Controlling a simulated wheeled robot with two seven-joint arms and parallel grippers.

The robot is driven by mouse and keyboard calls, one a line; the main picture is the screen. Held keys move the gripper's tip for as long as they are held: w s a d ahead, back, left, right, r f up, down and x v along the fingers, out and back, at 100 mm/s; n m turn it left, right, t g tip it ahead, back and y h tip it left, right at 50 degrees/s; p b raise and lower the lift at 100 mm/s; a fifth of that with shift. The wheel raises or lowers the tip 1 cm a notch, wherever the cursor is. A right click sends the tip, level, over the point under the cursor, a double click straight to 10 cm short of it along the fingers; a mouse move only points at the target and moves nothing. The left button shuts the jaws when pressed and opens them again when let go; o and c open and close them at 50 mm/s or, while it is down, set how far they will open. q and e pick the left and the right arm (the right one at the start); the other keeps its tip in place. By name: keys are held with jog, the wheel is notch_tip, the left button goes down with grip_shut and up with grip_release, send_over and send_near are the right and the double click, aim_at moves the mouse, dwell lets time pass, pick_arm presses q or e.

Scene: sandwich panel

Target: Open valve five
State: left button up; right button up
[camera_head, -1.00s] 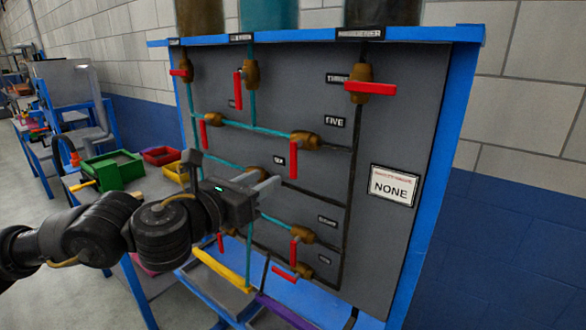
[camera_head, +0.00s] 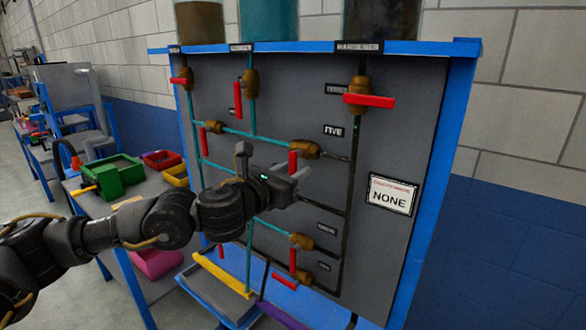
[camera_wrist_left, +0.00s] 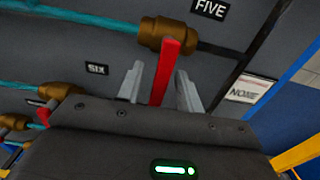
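Valve five is a brass body (camera_head: 305,149) beside the FIVE label (camera_head: 334,131), with a red handle (camera_head: 293,160) hanging down across the pipe. In the left wrist view its brass body (camera_wrist_left: 167,34) is at the top and its red handle (camera_wrist_left: 166,62) points down toward the gripper. My left gripper (camera_head: 292,171) is at the lower part of this handle. Its two fingers (camera_wrist_left: 159,88) are open, one on each side of the handle, with gaps visible. The handle's lower end is hidden by the gripper body. My right gripper is not in view.
Other red-handled valves surround it, including one below (camera_head: 293,260) and one at the upper right (camera_head: 369,100). The SIX label (camera_wrist_left: 97,69) shows in the wrist view. A NONE sign (camera_head: 391,195) is on the panel's right. A yellow bar (camera_head: 222,275) lies on the ledge below.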

pick_arm(q)
jog(key=shift+w+d, duration=0.1)
jog(key=shift+d, duration=0.05)
jog(key=shift+c, duration=0.3)
grip_shut()
